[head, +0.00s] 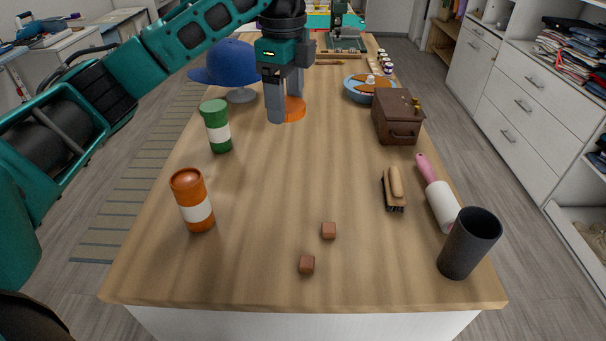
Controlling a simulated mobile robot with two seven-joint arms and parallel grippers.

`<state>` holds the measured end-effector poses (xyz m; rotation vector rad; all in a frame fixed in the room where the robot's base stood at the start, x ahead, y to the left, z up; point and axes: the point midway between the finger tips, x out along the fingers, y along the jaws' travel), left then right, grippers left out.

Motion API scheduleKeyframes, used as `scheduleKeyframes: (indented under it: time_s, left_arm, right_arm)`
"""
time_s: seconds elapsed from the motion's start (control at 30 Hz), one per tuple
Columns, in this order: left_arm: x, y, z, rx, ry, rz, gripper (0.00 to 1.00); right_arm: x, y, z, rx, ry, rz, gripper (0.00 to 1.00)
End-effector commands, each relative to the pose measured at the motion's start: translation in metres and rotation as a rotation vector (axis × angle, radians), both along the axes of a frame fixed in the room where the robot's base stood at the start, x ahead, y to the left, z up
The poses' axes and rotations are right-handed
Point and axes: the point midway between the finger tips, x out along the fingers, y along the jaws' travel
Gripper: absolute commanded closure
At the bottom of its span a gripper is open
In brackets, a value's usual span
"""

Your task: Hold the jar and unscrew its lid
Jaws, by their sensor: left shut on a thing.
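My left gripper (286,106) comes in from the upper left and points down over the far middle of the table. It is shut on a round orange piece (294,108), which looks like a flat lid; the near finger hides part of it. I cannot tell whether the piece touches the table. An orange jar (192,200) with a white band stands upright at the near left, its top orange and rounded. A green jar (216,128) with a white band stands behind it, with a green top. No gripper touches either jar. My right gripper is out of view.
A blue cap (228,63) on a stand is left of the gripper. At right are a blue bowl (352,91), brown box (397,117), brush (394,188), pink-handled roller (439,202) and dark cup (469,243). The table's middle is clear.

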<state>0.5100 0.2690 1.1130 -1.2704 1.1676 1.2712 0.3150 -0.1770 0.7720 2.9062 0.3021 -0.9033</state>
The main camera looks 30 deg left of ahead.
Motion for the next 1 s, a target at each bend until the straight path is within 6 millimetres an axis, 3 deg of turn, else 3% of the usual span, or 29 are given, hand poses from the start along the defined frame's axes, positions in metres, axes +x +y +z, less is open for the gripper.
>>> scheduleKeyframes:
  time_s: [0.17, 0.3, 0.6, 1.0]
  left_arm:
    - [-0.001, -0.001, -0.025, -0.002, 0.006, 0.033, 0.67]
    - [-0.001, 0.0, -0.064, -0.003, 0.007, 0.033, 0.67]
    - [-0.001, 0.001, -0.134, 0.002, 0.005, 0.032, 0.67]
    - [-0.001, 0.0, -0.175, 0.001, 0.004, 0.031, 0.67]
  right_arm:
    - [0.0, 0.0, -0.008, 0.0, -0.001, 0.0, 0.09]
    - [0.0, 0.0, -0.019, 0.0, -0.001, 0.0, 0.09]
    - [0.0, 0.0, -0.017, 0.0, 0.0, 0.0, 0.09]
    - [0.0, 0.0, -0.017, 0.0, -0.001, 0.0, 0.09]
